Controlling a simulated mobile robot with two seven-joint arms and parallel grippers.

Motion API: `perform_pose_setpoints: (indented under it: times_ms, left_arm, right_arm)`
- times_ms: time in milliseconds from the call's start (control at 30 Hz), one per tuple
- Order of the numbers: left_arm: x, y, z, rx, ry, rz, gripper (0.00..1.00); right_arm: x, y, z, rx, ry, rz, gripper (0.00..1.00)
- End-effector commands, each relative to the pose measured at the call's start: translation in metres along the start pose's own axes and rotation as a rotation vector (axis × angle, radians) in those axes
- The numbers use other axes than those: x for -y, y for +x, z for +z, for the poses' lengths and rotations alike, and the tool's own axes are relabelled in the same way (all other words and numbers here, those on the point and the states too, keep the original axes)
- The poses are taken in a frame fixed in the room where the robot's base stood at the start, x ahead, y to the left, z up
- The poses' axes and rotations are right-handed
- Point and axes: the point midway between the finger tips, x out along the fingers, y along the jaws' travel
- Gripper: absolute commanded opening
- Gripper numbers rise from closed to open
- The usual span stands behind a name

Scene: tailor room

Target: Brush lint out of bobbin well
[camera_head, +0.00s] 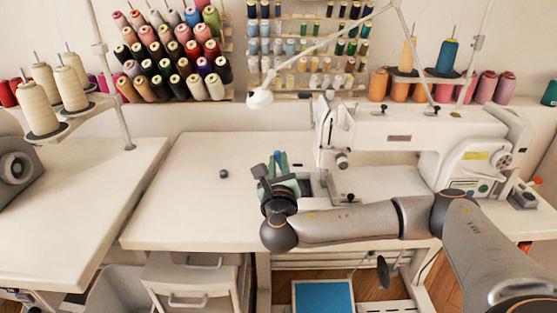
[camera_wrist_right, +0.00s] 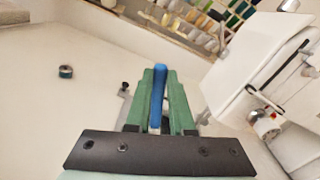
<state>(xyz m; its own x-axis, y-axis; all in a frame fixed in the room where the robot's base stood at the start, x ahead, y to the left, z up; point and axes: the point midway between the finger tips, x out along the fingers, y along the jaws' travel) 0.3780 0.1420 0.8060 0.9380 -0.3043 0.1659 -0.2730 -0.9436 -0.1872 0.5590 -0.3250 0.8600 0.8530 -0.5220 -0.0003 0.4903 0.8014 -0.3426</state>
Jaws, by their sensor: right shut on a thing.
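My right gripper (camera_head: 279,165) is over the white table just left of the sewing machine (camera_head: 385,135). In the right wrist view its green fingers (camera_wrist_right: 160,100) are shut on a slim blue handle (camera_wrist_right: 158,88), which I take to be the brush. The brush's bristle end is hidden. The opening in the machine bed (camera_head: 316,186), likely the bobbin well area, lies just right of the gripper, partly covered by it. Lint is too small to make out. A small dark round thing (camera_head: 224,174), perhaps a bobbin, lies on the table; it also shows in the right wrist view (camera_wrist_right: 66,72). My left gripper is not in view.
The white table (camera_head: 180,215) is clear around the small dark thing. A lamp (camera_head: 260,98) hangs above and behind the gripper. Thread racks (camera_head: 175,55) line the back wall. A second table (camera_head: 70,210) stands at left.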

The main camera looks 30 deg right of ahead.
Motion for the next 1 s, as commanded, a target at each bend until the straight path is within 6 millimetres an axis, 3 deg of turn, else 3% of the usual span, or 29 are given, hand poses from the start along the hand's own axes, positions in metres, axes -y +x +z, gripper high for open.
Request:
perform_pose_setpoints:
  times_ms: [433,1000]
  left_arm:
    - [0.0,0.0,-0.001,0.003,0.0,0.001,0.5]
    - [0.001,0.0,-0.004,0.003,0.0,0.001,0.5]
  right_arm:
    - [-0.001,0.001,-0.002,-0.001,0.0,0.0,0.0]
    - [-0.001,0.027,-0.003,-0.003,0.0,0.0,0.0]
